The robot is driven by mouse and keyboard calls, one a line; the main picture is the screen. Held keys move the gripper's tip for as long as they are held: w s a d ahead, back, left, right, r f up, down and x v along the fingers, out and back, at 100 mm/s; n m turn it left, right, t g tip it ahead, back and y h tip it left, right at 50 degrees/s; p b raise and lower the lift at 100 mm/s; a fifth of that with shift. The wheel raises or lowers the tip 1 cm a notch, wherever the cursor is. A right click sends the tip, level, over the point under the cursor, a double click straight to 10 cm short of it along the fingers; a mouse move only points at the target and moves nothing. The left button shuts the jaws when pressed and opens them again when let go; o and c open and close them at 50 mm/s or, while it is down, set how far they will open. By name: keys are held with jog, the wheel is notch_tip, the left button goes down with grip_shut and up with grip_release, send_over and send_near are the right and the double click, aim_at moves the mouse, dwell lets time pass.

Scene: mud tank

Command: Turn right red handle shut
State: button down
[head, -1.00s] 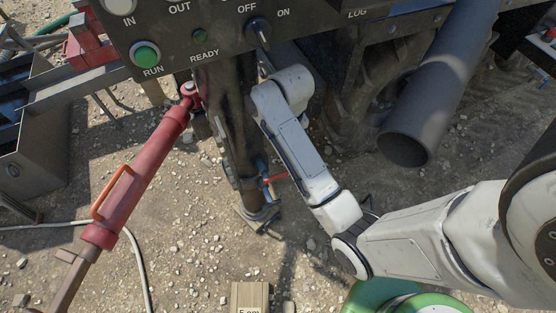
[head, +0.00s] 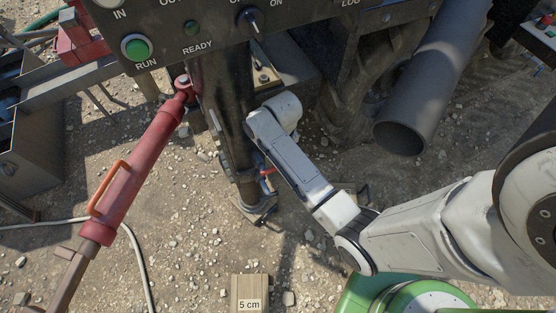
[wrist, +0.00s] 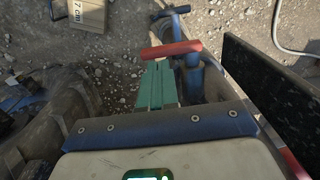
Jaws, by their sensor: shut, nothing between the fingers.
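The red handle (head: 268,171) shows in the head view as a short red bar low on the dark upright post, partly covered by my forearm. In the wrist view the red handle (wrist: 171,50) lies crosswise on a blue valve body (wrist: 190,78). My gripper (wrist: 157,68) has teal fingers that are shut and empty. Their tips are just below the bar in that picture; I cannot tell whether they touch it. In the head view my fingers are hidden behind my wrist.
A control panel (head: 225,45) with a green RUN button overhangs the post. A red cylinder (head: 140,160) slants at the left. A large grey pipe (head: 425,100) stands at the right. A wooden block (head: 249,290) marked 5 cm lies on open gravel in front.

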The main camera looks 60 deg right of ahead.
jog(key=shift+a+f, duration=0.1)
jog(key=shift+f, duration=1.8)
jog(key=shift+w+f, duration=0.1)
